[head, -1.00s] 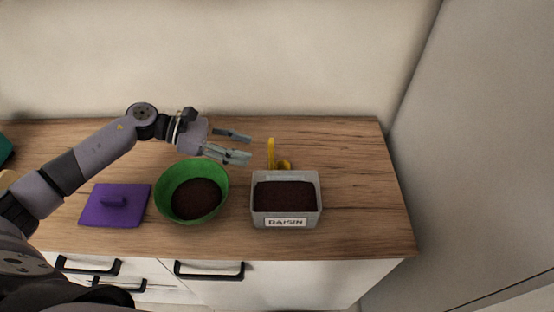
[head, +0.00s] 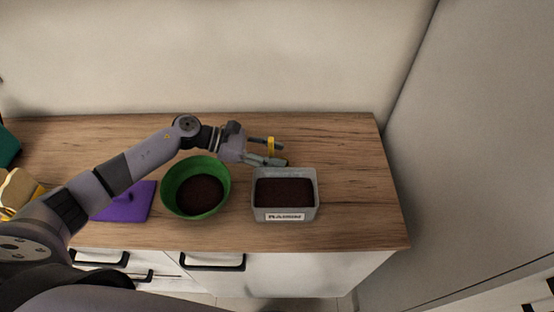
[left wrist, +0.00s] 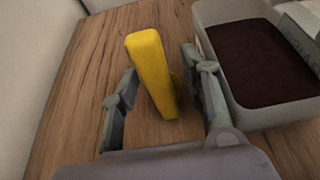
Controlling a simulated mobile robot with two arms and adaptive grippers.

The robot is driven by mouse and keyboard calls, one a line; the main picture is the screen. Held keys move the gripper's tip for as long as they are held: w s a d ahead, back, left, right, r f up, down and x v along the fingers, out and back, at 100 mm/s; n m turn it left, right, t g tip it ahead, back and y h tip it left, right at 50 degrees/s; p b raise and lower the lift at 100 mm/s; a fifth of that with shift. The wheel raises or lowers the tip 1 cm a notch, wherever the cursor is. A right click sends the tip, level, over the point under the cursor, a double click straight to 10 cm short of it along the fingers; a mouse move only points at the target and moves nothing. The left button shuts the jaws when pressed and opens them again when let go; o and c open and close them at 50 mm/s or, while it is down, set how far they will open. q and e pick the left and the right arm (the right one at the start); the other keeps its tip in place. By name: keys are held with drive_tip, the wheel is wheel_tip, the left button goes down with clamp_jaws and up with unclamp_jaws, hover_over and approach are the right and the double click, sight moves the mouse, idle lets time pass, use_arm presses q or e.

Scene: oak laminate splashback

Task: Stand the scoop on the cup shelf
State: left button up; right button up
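The yellow scoop (head: 271,146) stands on the wooden counter behind the grey raisin box. My left gripper (head: 281,154) is open, with one finger on each side of the scoop. No cup shelf can be made out in these views. My right gripper is not in view.
The grey box (head: 258,212) labelled raisin holds dark contents, close beside my right-hand finger. A green bowl (head: 168,190) with similar contents and a purple lid (head: 135,207) lie to the left. The counter (head: 355,180) is bare at right.

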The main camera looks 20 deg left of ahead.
use_arm(q)
clamp_jaws()
idle(0.3)
drive_tip(key=shift+r, duration=0.15)
